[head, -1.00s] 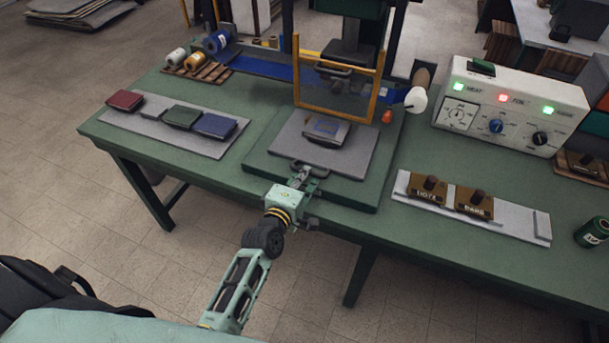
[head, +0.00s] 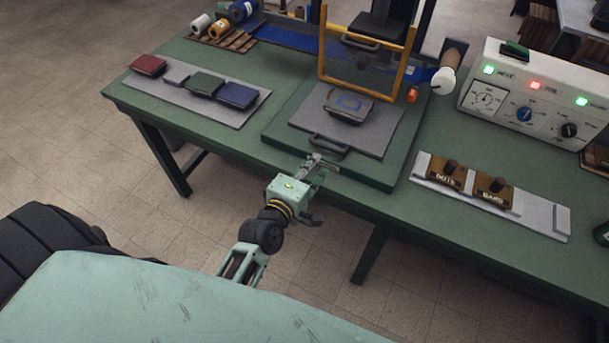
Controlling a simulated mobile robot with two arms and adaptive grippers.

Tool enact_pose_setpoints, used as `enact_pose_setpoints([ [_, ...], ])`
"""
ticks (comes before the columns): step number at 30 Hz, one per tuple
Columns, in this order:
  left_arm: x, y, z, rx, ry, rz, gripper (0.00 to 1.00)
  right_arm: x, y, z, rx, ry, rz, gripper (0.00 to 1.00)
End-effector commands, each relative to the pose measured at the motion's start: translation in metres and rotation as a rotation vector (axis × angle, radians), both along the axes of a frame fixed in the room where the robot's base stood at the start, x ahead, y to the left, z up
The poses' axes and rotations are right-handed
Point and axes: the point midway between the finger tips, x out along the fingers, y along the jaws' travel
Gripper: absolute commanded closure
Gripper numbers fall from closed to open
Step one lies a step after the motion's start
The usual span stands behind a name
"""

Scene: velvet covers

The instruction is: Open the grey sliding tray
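The grey sliding tray (head: 372,141) is a flat plate on a green base on the bench, with a dark bar handle (head: 330,146) at its front edge. My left gripper (head: 322,161) is just in front of the handle, over the base's front edge. Its fingers look spread, with a small gap between them and the handle. My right gripper is not in view.
A yellow-framed clear guard (head: 324,68) stands behind the tray. Several coloured covers (head: 238,95) lie on a grey board at left. Two brown blocks with knobs (head: 447,171) are at right, below a white control box (head: 540,97) with lights.

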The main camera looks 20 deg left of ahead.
Motion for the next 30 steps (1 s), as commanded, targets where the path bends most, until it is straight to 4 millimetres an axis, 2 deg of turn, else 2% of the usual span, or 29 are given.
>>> enact_pose_setpoints([
  [3,-0.023,0.000,0.004,0.001,0.003,-0.001,0.80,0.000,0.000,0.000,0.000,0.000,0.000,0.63],
  [9,-0.044,0.001,0.009,0.001,0.000,-0.001,0.80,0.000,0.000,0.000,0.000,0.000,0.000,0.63],
  [14,-0.050,0.001,0.010,0.001,0.000,-0.001,0.80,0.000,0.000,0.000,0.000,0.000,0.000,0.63],
  [30,-0.050,0.001,0.006,0.009,0.008,-0.004,0.80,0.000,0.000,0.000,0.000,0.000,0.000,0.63],
])
